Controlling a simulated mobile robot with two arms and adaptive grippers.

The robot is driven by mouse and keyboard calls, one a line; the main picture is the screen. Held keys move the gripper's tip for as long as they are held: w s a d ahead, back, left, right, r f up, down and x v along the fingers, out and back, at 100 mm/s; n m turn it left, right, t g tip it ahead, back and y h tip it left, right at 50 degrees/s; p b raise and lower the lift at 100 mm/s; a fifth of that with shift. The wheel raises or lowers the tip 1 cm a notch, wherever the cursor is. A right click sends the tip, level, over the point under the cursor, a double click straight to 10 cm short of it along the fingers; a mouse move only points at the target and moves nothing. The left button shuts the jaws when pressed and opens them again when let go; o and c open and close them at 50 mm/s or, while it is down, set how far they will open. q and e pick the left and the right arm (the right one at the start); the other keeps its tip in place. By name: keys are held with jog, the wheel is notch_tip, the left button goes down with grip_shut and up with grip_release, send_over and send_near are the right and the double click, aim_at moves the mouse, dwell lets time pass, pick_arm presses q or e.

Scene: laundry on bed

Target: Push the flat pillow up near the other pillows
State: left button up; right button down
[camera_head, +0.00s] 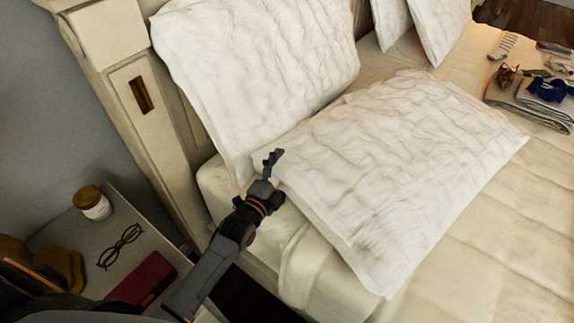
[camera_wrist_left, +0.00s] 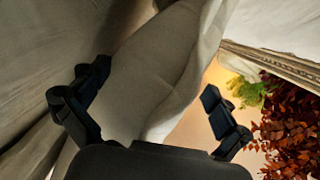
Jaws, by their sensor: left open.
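The flat pillow (camera_head: 395,170) is white and wrinkled and lies on the bed in the head view. Its upper left edge meets the lower edge of an upright white pillow (camera_head: 262,75) leaning on the headboard. Two more white pillows (camera_head: 435,25) stand at the top. My left gripper (camera_head: 272,160) is at the flat pillow's left corner, beside the bed edge; I cannot tell if it touches. In the left wrist view the left gripper (camera_wrist_left: 155,100) is open, with pale fabric beyond and between its fingers. My right gripper is not in view.
A nightstand (camera_head: 150,220) at lower left holds a jar (camera_head: 92,203), glasses (camera_head: 120,246) and a dark red case (camera_head: 142,281). The headboard post (camera_head: 140,100) stands near the left arm. Folded clothes (camera_head: 530,100) lie at right. The mattress (camera_head: 490,250) is clear at lower right.

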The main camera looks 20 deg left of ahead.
pick_arm(q)
jog(key=shift+x, duration=0.85)
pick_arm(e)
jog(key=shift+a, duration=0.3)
